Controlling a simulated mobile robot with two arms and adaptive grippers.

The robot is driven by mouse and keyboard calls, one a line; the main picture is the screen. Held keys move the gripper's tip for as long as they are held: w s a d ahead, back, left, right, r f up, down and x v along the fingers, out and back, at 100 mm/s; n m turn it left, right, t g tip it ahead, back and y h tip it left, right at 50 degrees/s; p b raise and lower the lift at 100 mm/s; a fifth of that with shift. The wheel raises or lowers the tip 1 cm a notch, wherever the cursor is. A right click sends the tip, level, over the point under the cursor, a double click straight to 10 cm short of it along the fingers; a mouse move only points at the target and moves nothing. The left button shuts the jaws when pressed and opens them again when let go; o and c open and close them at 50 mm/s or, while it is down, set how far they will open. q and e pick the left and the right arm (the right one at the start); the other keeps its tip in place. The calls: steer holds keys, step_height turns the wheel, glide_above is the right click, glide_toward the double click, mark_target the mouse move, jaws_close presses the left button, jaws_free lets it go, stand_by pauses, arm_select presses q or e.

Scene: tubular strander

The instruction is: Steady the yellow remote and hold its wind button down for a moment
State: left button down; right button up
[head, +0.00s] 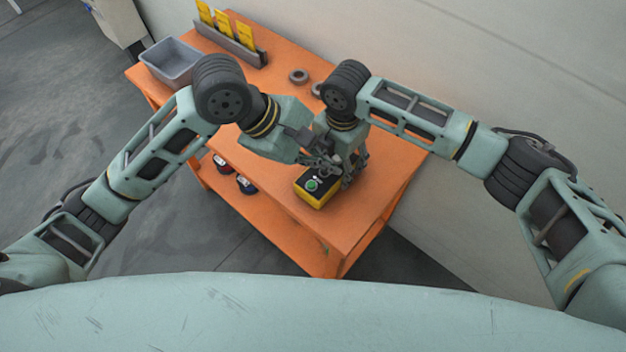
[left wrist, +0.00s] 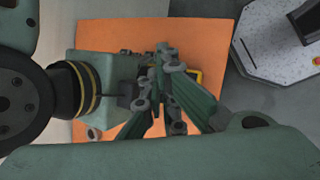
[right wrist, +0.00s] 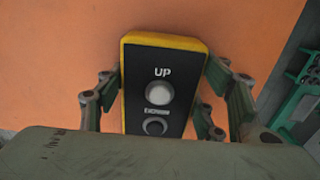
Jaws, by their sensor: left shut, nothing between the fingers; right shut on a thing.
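The yellow remote (head: 318,200) lies on the orange table, its black face up. A green button (head: 312,185) shows on its near part; I cannot read the label there. In the right wrist view the remote (right wrist: 165,75) shows a pale button under "UP" and a darker button below a small label. My right gripper (right wrist: 168,105) is shut on the remote, one finger on each side. My left gripper (head: 320,165) is shut and empty, close above the remote's far end; I cannot tell if it touches. In the left wrist view its fingers (left wrist: 165,62) hide most of the remote.
A grey bin (head: 172,62) and a rack with yellow cards (head: 228,42) stand at the table's far end. Dark rings (head: 298,76) lie near them. Small dark items (head: 245,185) sit on the lower shelf. A pale wall runs along the right.

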arm_select(q)
steer(key=r+n+t, duration=0.1)
steer(key=r+n+t+h, duration=0.1)
steer(key=r+t, duration=0.1)
steer(key=shift+s+a, duration=0.2)
steer(key=shift+f, duration=0.1)
glide_above(311, 185)
steer(key=s+d, duration=0.1)
steer(key=shift+s+d+f, duration=0.1)
steer(key=shift+f, duration=2.1)
steer(key=shift+s+d+f, duration=0.1)
steer(key=shift+f, duration=2.1)
steer(key=shift+f, duration=0.1)
steer(key=shift+f, duration=0.3)
